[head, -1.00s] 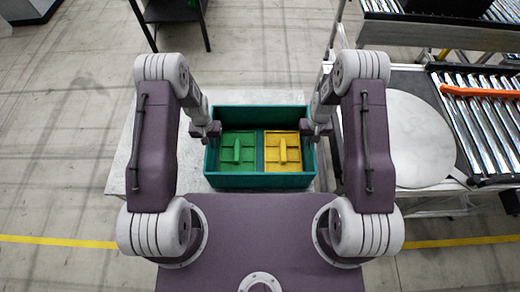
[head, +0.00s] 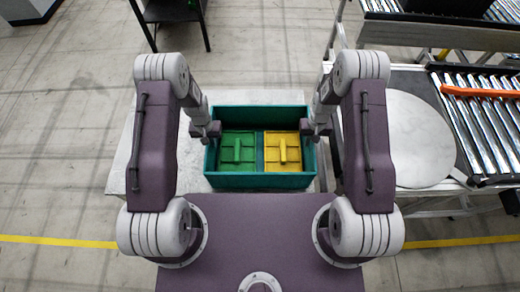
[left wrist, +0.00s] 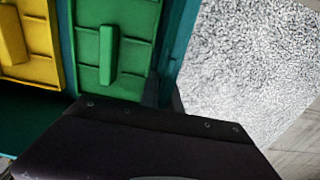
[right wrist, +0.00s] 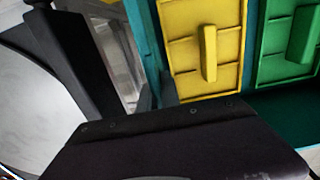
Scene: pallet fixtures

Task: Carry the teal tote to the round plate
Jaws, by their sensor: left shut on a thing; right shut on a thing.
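The teal tote (head: 262,181) is in front of me in the head view, with a green fixture (head: 237,150) in its left half and a yellow fixture (head: 283,151) in its right half. My left gripper (head: 212,131) is shut on the tote's left wall. My right gripper (head: 309,128) is shut on its right wall. The tote wall also shows in the left wrist view (left wrist: 172,50) and the right wrist view (right wrist: 150,45). The round plate (head: 418,140) is pale and empty, to the right of the tote, partly hidden by my right arm.
A light speckled table top (head: 150,160) lies under or behind the tote. A roller conveyor (head: 480,125) with an orange bar (head: 480,92) stands right of the plate. A dark stand (head: 175,12) is at the back left. Open floor lies on the left.

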